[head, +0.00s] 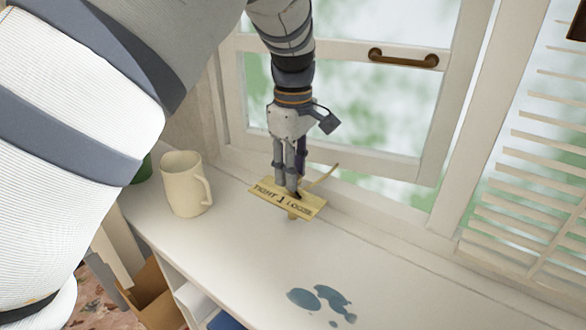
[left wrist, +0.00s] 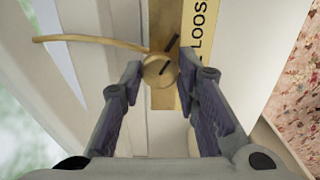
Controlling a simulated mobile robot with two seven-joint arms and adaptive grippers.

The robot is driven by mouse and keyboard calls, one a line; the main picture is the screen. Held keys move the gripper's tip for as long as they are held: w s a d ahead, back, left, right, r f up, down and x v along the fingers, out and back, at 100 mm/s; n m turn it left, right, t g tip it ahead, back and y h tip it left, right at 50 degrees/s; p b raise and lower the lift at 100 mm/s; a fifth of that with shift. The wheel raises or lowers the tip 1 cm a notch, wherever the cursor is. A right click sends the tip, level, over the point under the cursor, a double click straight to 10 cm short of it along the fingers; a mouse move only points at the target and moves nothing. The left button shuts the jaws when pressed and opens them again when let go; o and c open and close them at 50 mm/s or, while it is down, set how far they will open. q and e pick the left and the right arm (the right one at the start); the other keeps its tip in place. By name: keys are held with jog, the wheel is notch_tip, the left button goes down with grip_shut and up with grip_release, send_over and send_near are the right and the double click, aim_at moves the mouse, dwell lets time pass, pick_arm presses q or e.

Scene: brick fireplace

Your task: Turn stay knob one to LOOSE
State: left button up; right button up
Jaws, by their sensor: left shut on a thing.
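A yellow label plate (head: 267,194) reading TIGHT, 1 and LOOSE stands on the white sill, below the window. The round brass stay knob (left wrist: 157,72) shows between my left fingertips in the left wrist view, with a dark line on its face. Another dark mark lies just beyond its edge. The LOOSE end of the label (left wrist: 198,25) is beside it. My left gripper (head: 289,190) points down behind the plate, shut on the knob; it also shows in the left wrist view (left wrist: 159,72). In the head view my fingers hide the knob. My right gripper is not in view.
A thin brass stay bar (left wrist: 85,39) runs from the knob towards the window sash (head: 330,158). A cream mug (head: 182,188) stands left on the sill (head: 235,255). Blue-grey puddles (head: 334,297) lie in front. A louvred shutter (head: 535,190) is at right.

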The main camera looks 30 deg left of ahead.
pick_arm(q)
jog(key=shift+f, duration=0.1)
jog(key=o, duration=1.2)
jog(key=shift+c, duration=0.2)
notch_tip(320, 180, up, 12)
